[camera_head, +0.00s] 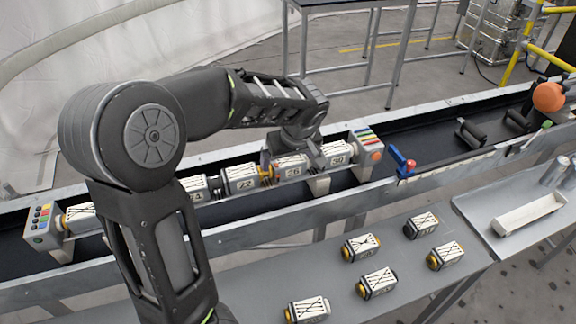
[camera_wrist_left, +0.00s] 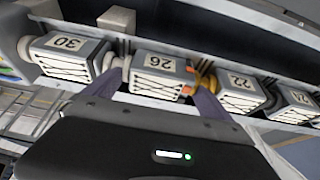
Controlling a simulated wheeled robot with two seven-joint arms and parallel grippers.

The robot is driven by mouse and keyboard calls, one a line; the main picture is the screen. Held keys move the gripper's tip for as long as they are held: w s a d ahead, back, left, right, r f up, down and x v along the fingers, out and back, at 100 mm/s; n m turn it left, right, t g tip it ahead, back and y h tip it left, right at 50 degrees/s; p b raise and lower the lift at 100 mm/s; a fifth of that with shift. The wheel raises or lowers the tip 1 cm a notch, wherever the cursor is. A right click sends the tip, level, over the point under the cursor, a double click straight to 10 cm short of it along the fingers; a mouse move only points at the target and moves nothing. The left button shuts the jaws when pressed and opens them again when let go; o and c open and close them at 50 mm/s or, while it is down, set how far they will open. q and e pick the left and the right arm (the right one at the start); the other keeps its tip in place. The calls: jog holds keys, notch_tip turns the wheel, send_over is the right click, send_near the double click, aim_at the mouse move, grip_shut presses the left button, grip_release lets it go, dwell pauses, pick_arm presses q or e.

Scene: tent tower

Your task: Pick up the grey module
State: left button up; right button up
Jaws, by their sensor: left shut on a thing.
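The grey module marked 26 (camera_head: 292,169) sits in the row on the rail of the long trough, between the modules marked 30 (camera_head: 338,154) and 22 (camera_head: 240,180). My left gripper (camera_head: 295,158) is down over it from behind and shut on it. In the left wrist view module 26 (camera_wrist_left: 160,70) lies between the two fingers of my left gripper (camera_wrist_left: 153,92), still in line with its neighbours. An orange-yellow collar (camera_wrist_left: 205,78) shows at its 22 side. The fingertips are partly hidden in the head view. My right gripper is not in view.
Several loose modules (camera_head: 362,247) lie on the grey table (camera_head: 400,290) in front of the trough. A white tray (camera_head: 530,213) is at the right. A button panel (camera_head: 42,222) and a striped end block (camera_head: 366,143) stand at the row's ends.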

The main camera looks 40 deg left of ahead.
aim_at(288, 159)
pick_arm(q)
jog(key=shift+c, duration=1.2)
jog(key=shift+r, duration=0.1)
notch_tip(288, 159, up, 10)
jog(key=shift+f+b, duration=0.1)
jog(key=shift+b, duration=0.3)
